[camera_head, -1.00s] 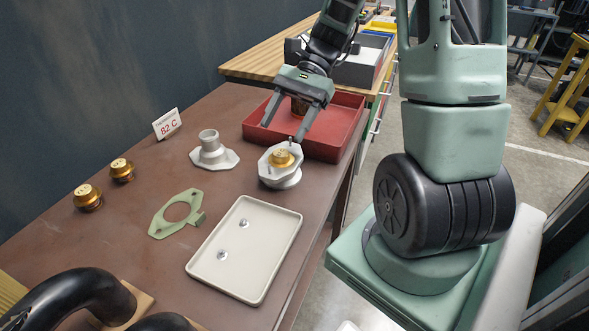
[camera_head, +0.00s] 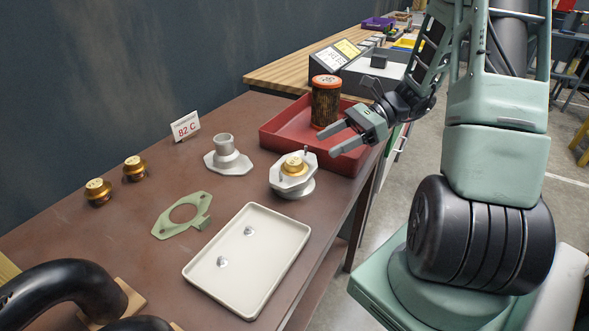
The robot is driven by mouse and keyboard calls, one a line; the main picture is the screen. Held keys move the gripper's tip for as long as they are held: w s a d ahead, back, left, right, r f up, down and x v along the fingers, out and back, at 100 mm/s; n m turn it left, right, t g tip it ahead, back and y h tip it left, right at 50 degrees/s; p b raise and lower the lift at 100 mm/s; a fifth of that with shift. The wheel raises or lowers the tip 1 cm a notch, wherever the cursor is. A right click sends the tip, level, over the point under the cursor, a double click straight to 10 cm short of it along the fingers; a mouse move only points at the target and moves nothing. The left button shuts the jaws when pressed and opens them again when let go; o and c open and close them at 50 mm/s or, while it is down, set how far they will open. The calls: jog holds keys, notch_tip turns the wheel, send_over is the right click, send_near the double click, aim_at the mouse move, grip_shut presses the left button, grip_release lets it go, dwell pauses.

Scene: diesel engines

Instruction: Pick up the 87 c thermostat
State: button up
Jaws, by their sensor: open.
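Two brass thermostats stand apart on the brown table at the left: a nearer one (camera_head: 98,192) and a farther one (camera_head: 134,168). A third brass thermostat (camera_head: 294,165) sits in a grey metal housing (camera_head: 292,187) in front of the red tray. The markings on their tops are too small to read, so I cannot tell which is the 87 c one. A card (camera_head: 185,125) behind them reads 82 C. My gripper (camera_head: 326,143) is open and empty, fingers pointing left, over the red tray's right part, up and right of the housing.
A grey flanged outlet (camera_head: 228,155), a green gasket plate (camera_head: 182,215) and a pale tray (camera_head: 247,260) with small hardware lie on the table. Black pipes (camera_head: 60,285) fill the near left.

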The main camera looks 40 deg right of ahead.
aim_at(298, 160)
jog(key=shift+f+x, duration=0.15)
jog(key=shift+x, duration=1.8)
jog(key=shift+f+x, duration=0.1)
jog(key=shift+x, duration=1.85)
jog(key=shift+d, duration=0.2)
jog(key=c, duration=1.1)
